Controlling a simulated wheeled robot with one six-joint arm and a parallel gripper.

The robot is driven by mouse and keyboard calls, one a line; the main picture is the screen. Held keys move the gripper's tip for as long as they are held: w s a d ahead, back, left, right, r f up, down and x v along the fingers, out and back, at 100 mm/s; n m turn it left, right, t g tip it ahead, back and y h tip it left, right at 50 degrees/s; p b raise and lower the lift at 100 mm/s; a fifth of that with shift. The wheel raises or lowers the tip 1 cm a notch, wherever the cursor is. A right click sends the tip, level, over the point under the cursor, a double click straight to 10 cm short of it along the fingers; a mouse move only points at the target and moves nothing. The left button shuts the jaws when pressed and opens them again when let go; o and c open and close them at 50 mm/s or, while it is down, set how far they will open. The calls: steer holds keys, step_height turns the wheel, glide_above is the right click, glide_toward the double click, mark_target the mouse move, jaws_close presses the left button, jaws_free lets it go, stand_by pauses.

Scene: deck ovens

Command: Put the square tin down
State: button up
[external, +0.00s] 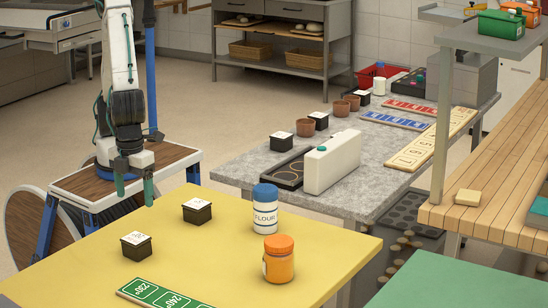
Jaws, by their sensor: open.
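My gripper (134,196) points down with its two green fingers apart and nothing between them. In the picture it is at the back left edge of the yellow table (330,255). Two small dark square tins with white tops stand upright on that table. One square tin (136,246) is at the left, lower in the picture than my gripper. The other square tin (197,211) is to the right of my gripper. Both are apart from the fingers. Two similar dark square tins (281,142) (319,120) stand on the grey table.
A blue-lidded flour jar (265,210), an orange jar (278,260) and a green number strip (160,294) are on the yellow table. A white canister (332,163) and brown pots (305,128) stand on the grey table (235,165). The yellow table's right part is clear.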

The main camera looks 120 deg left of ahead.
steer(key=s+a+r+n, duration=0.2)
steer(key=a+r+n, duration=0.45)
steer(key=a, duration=0.65)
steer(key=s+a+r+n, duration=0.2)
steer(key=s+a+n, duration=0.3)
steer(key=s+a, duration=0.4)
steer(key=s+a+r+n+t, duration=0.1)
steer(key=s+a+r+n, duration=0.1)
steer(key=s+a+n, duration=0.4)
steer(key=s+a, duration=0.4)
steer(key=shift+s+a, duration=0.3)
steer(key=shift+a, duration=0.05)
